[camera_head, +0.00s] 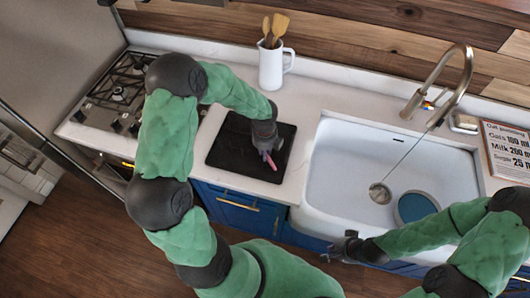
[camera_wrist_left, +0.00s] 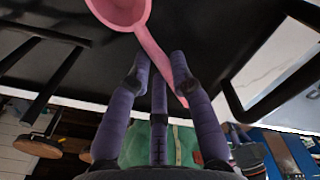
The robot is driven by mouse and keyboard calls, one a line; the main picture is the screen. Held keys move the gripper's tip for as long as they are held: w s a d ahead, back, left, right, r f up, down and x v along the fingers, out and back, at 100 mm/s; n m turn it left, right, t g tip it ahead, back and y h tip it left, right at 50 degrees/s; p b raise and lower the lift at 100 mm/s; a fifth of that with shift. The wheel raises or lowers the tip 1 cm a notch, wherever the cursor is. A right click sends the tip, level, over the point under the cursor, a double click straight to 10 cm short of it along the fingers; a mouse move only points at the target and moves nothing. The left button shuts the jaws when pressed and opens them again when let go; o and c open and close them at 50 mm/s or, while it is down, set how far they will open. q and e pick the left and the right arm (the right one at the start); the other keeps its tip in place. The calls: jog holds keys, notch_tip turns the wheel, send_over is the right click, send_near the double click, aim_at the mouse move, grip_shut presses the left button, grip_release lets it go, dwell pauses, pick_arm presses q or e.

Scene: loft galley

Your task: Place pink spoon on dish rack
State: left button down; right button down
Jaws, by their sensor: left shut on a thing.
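The pink spoon (camera_wrist_left: 150,45) is in my left gripper (camera_wrist_left: 158,75) in the left wrist view. Its bowl is at the top and its handle runs down between the purple fingers, which are shut on it. In the head view, my left gripper (camera_head: 267,152) is over a flat black square (camera_head: 232,157) on the counter, and a bit of the pink spoon (camera_head: 272,166) shows below the fingers. I cannot tell whether the spoon touches the black square, or whether that square is the dish rack. My right gripper (camera_head: 340,250) is open and empty in front of the sink.
A white jug (camera_head: 272,66) with wooden utensils stands behind the black square. A gas stove (camera_head: 121,90) is to its left. To its right is a white sink (camera_head: 345,165) holding a blue round thing (camera_head: 415,207), with a faucet (camera_head: 440,80) behind.

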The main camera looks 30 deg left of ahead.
pick_arm(q)
jog(key=shift+f, duration=0.15)
jog(key=c, duration=1.1)
grip_release()
notch_tip(320, 180, up, 12)
jog(key=p, duration=0.1)
jog(key=shift+p, duration=0.35)
